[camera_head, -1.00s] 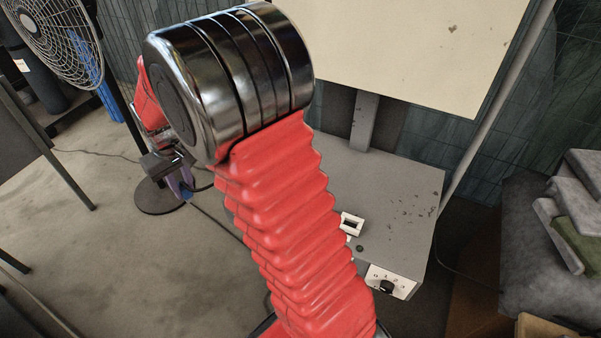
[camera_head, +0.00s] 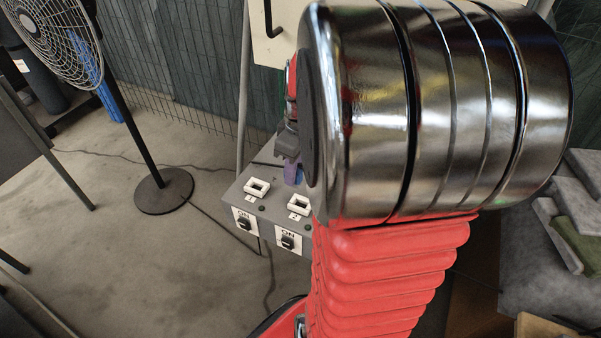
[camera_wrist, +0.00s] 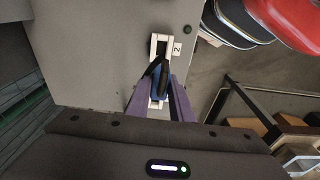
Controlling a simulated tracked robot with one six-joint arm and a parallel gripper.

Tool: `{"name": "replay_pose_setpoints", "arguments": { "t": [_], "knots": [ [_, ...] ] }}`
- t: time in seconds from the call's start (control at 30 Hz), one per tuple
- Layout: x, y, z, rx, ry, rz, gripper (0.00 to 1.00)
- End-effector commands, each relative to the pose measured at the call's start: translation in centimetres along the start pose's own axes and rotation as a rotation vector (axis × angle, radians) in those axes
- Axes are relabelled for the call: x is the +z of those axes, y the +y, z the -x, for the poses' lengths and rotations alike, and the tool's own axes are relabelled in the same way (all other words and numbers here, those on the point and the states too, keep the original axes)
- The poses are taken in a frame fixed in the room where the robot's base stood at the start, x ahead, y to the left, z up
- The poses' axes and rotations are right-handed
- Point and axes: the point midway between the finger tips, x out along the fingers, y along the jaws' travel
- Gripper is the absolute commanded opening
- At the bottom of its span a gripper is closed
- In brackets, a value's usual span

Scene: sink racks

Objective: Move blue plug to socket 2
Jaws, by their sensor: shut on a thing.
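The blue plug (camera_wrist: 156,84) is between the purple fingers of my gripper (camera_wrist: 160,88) in the wrist view, with a black loop on it. My gripper is shut on the plug. In that view the plug overlaps the white-framed socket 2 (camera_wrist: 154,45), beside a label reading "2". I cannot tell whether the plug is in the socket or above it. In the head view my gripper (camera_head: 292,172) is behind the sockets at the left of my arm, pointing down at the grey box. The plug is not clear there.
The grey box (camera_head: 238,196) carries two visible white sockets (camera_head: 257,187) (camera_head: 299,205) and switches (camera_head: 243,221) along its front. My arm hides the box's right part. A standing fan (camera_head: 62,40) is at the left, its round base (camera_head: 163,192) on open floor.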

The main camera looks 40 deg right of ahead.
Motion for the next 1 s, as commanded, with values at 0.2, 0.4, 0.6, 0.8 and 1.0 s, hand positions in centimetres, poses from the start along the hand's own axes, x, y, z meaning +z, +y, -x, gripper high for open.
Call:
{"name": "replay_pose_setpoints", "arguments": {
  "t": [0.2,0.4,0.6,0.8,1.0],
  "knots": [
    [2.1,0.1,0.6,-0.001,0.006,0.027,0.0],
    [2.1,0.1,0.6,-0.002,0.006,0.03,0.0],
    [2.2,0.1,0.5,-0.002,0.007,0.029,0.0],
    [2.2,0.1,-0.2,-0.004,0.006,0.029,0.0],
    [2.4,0.1,-1.5,-0.004,0.006,0.029,0.0]
  ]
}}
